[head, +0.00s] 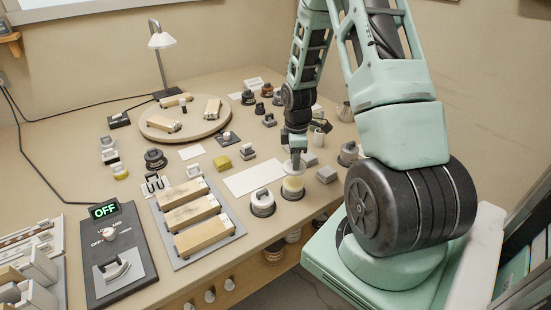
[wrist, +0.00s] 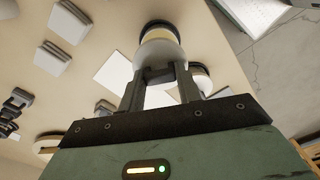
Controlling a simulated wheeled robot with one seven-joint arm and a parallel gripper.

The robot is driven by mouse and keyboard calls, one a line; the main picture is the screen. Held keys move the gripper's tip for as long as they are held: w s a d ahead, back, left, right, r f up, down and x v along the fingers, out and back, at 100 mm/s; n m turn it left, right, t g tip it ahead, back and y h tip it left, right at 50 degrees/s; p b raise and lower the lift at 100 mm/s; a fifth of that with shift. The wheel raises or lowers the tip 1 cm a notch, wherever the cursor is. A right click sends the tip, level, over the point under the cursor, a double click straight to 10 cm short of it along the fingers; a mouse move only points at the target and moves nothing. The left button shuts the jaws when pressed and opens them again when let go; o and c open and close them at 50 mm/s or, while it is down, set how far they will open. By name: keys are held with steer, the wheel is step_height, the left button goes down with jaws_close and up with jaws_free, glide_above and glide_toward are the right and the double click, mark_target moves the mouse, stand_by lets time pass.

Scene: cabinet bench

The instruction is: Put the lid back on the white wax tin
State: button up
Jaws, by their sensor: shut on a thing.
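My gripper (head: 294,160) points down near the right front of the bench. It is shut on a pale, whitish lid (head: 293,168), held by its grip. In the wrist view the lid (wrist: 160,54) shows just beyond the fingertips (wrist: 158,76). Directly below it in the head view is a round tin (head: 292,189) with a cream-coloured top and darker base. In the wrist view this tin (wrist: 157,33) shows past the lid, partly hidden by it. The lid looks close above the tin; I cannot tell whether they touch.
A dark round tin with a white looped top (head: 262,204) stands just left. A white sheet (head: 253,178) lies behind. Grey blocks (head: 326,174) stand to the right. A tray with wooden blocks (head: 240,233) is further left. The bench's front edge is close.

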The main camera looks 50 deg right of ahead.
steer(key=shift+f+b, duration=2.1)
steer(key=shift+f, duration=0.15)
steer(key=shift+f+b, duration=0.5)
steer(key=shift+f, duration=0.5)
steer(key=shift+r+p, duration=0.1)
steer(key=shift+p, duration=0.3)
steer(key=shift+f+p, duration=0.2)
steer(key=shift+p, duration=0.1)
stand_by(0.4)
steer(key=o, duration=1.5)
